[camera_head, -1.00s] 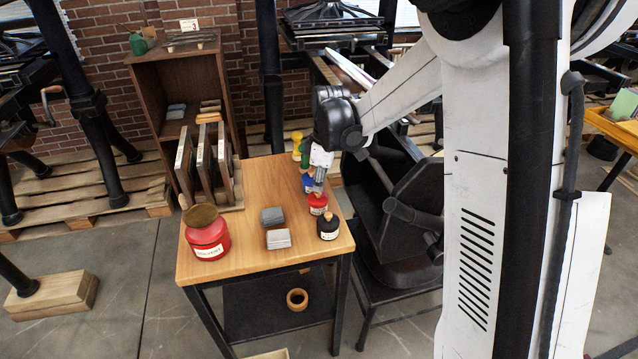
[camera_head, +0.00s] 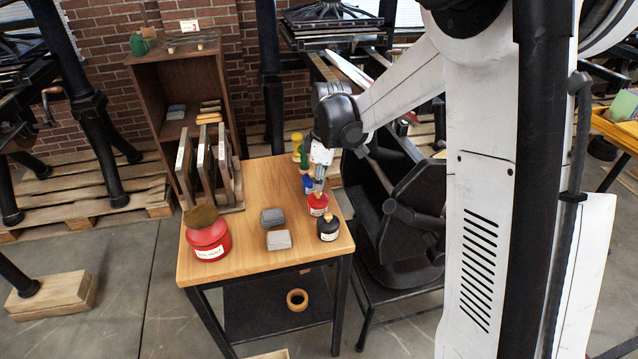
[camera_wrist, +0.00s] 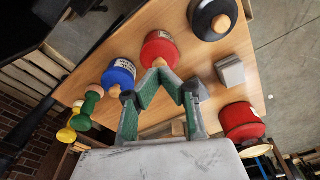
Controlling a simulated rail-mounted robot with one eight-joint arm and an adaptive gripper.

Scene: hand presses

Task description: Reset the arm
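My gripper (camera_head: 319,186) points down over a small red jar (camera_head: 318,205) near the right edge of the wooden table (camera_head: 225,265). In the wrist view, the green-padded fingers of my gripper (camera_wrist: 160,76) slant together. Their tips lie close to each other beside the orange knob of the red jar (camera_wrist: 160,49). I cannot tell whether they touch or grip the knob. The jar stands on the table. My arm reaches in from the right of the head view.
A black jar (camera_head: 328,228) stands in front of the red jar. A blue jar (camera_wrist: 118,75) stands on its other side. Grey blocks (camera_head: 278,240) and a large red solvent jar (camera_head: 207,240) are further left. A black press (camera_head: 400,220) stands close on the right.

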